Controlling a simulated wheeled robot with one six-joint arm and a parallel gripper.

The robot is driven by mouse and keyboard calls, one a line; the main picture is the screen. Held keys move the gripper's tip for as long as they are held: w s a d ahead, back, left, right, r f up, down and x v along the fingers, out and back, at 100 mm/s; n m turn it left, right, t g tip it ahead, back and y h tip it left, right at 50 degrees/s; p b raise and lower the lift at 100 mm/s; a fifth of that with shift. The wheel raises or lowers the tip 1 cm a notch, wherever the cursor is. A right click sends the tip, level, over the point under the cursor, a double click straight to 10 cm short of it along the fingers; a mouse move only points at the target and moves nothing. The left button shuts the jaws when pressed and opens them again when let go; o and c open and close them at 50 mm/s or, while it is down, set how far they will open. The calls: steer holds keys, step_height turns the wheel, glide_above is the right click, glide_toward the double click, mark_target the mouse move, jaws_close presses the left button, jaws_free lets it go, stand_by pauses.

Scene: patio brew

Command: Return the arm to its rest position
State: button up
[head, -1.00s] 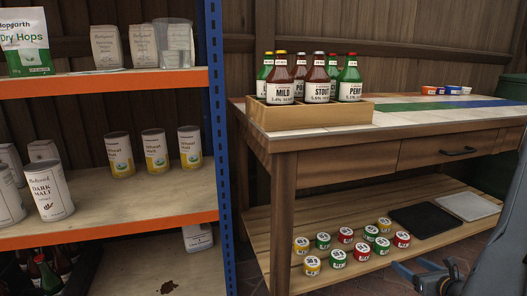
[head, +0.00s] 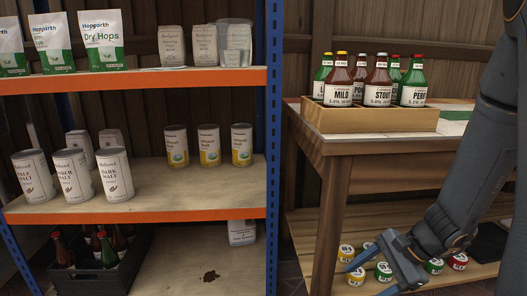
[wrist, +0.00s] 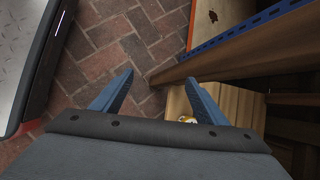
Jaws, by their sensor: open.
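My gripper (head: 368,270) hangs low at the lower right of the head view, at the end of my dark grey arm. Its blue fingers are apart and nothing is between them. In the head view it is in front of the workbench's lower shelf (head: 300,228) and covers some of the small tins there. In the wrist view my gripper (wrist: 160,90) points down toward the brick floor (wrist: 115,35), with both fingers spread and empty.
The shelving unit with a blue post (head: 272,150) stands left of the workbench (head: 375,145). A wooden crate of bottles (head: 370,120) sits on the bench. Small tins (head: 384,272) stand below. A dark crate (head: 110,278) holds bottles. Open brick floor shows in the wrist view.

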steer(key=s+a+r+n+h, duration=0.4)
steer(key=a+r+n+h, duration=0.4)
steer(key=n, duration=0.8)
steer(key=s+a+r+n+g+y+p, duration=0.1)
steer(key=s+a+r+n+y, duration=0.15)
steer(key=s+a+r, duration=0.45)
steer(key=s+a+r+n+g+y+p, duration=0.1)
steer(key=s+a+r+n, duration=0.3)
steer(key=s+a, duration=0.65)
steer(key=d+r+m+p, duration=0.2)
steer(key=d+r+p, duration=0.4)
steer(key=r+p, duration=0.3)
steer(key=w+d+r+m+h+p, duration=0.1)
steer(key=d+r+p, duration=0.6)
steer(key=p, duration=0.9)
steer(key=d+r+m+h+p, duration=0.1)
steer(key=d+r+m+p, duration=0.2)
steer(key=r+p, duration=0.9)
steer(key=d, duration=0.3)
steer(key=shift+w+d+r+m+p, duration=0.15)
steer(key=shift+d+r+m+p, duration=0.05)
steer(key=shift+r+m+p, duration=0.15)
